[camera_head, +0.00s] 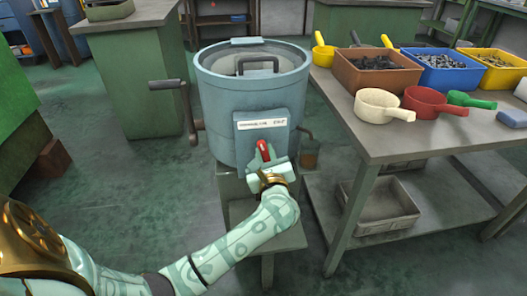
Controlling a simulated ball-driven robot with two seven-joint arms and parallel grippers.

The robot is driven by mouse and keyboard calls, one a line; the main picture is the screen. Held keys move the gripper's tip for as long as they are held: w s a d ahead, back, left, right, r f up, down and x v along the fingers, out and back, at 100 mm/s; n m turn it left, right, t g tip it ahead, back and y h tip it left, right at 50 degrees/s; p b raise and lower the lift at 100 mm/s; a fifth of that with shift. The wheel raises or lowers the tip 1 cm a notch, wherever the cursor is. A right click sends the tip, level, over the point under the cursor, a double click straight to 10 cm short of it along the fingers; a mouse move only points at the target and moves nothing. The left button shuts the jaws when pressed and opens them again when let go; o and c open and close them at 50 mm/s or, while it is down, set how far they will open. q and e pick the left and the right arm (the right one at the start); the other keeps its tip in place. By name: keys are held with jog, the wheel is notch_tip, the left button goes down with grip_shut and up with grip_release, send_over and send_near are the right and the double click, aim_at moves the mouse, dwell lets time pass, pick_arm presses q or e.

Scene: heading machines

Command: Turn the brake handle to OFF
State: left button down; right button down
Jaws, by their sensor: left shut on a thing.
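The brake handle (263,150) is a red lever on the front panel (275,133) of a blue-grey round machine (228,101). A pale label with dark lettering (262,123) sits above the handle, but its words are too small to read surely. My left arm reaches in from the lower left. My left gripper (266,165) is shut on the handle at the front of the panel, and it hides the handle's lower part. The red end shows above the gripper, pointing up and slightly left. My right gripper is not in view.
A dark crank (187,125) sticks out at the machine's left side.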

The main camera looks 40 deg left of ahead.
pick_arm(q)
jog(key=m+p, duration=0.1)
jog(key=m, duration=0.1)
jog(key=m+p, duration=0.1)
jog(key=shift+r+m, duration=0.2)
jog(key=shift+m, duration=0.2)
jog(key=shift+s+m+p, duration=0.1)
jog(key=shift+m+p, duration=0.3)
jog(key=shift+p, duration=0.1)
jog(key=m+p, duration=0.1)
jog(key=m, duration=0.1)
jog(key=shift+m+p, duration=0.3)
jog(key=shift+f+m+p, duration=0.2)
jog(key=shift+m+p, duration=0.6)
jog(key=shift+m, duration=0.7)
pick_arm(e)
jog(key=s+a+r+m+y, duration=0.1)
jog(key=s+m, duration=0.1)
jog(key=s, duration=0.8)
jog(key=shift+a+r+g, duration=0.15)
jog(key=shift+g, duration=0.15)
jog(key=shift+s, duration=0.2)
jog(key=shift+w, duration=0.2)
pick_arm(q)
jog(key=c, duration=1.3)
grip_release()
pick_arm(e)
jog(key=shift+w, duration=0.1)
